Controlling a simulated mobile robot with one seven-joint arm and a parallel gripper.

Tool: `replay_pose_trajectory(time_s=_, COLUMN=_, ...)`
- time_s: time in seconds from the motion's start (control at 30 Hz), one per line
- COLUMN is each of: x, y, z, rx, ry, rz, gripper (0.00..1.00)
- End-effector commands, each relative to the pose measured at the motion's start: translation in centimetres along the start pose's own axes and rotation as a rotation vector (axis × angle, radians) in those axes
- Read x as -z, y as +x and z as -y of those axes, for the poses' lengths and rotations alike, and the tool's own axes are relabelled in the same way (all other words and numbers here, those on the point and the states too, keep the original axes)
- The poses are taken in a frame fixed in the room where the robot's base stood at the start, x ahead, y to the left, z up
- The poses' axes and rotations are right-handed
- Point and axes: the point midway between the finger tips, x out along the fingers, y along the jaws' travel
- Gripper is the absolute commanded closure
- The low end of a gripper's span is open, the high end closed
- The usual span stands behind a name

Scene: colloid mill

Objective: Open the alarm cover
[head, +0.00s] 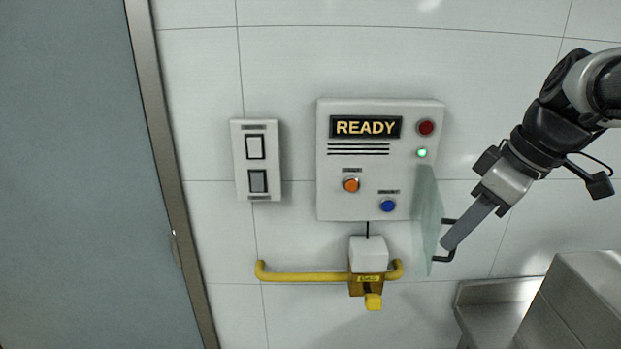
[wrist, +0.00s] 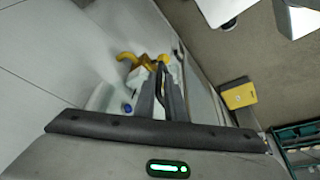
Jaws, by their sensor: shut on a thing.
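The alarm cover (head: 428,225) is a clear, greenish panel at the right side of the white control box (head: 347,205). It stands swung out from the box face and is seen nearly edge-on. Its dark handle (head: 443,258) is on the right side. My gripper (head: 451,241) is shut on this handle, coming from the upper right. In the wrist view the two fingers (wrist: 160,82) are close together around the dark handle. The blue button (head: 388,205) and orange button (head: 351,185) on the box are uncovered in the head view.
The box has a READY display (head: 365,127), a red lamp (head: 426,127) and a lit green lamp (head: 421,153). A switch plate (head: 256,160) is left of it. Below are a yellow rail (head: 305,277) and a white block (head: 369,253). A metal unit (head: 570,300) stands at lower right.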

Motion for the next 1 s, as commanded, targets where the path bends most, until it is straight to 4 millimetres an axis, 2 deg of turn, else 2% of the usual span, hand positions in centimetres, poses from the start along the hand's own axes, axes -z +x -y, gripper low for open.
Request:
replay_pose_trajectory(time_s=0.03, x=-0.1, y=-0.3, z=-0.8, rx=-0.014, ry=0.007, rz=-0.008, gripper=1.0)
replay_pose_trajectory(time_s=0.3, x=-0.9, y=-0.8, z=-2.3, rx=-0.015, ry=0.006, rz=-0.008, gripper=1.0)
replay_pose_trajectory(time_s=0.9, x=-0.9, y=-1.0, z=-2.7, rx=-0.013, ry=0.002, rz=-0.01, gripper=1.0)
replay_pose_trajectory(time_s=0.93, x=-0.9, y=-1.0, z=-2.7, rx=-0.013, ry=0.002, rz=-0.011, gripper=0.85)
replay_pose_trajectory(time_s=1.0, x=-0.9, y=-1.0, z=-2.7, rx=-0.013, ry=0.001, rz=-0.011, gripper=0.85)
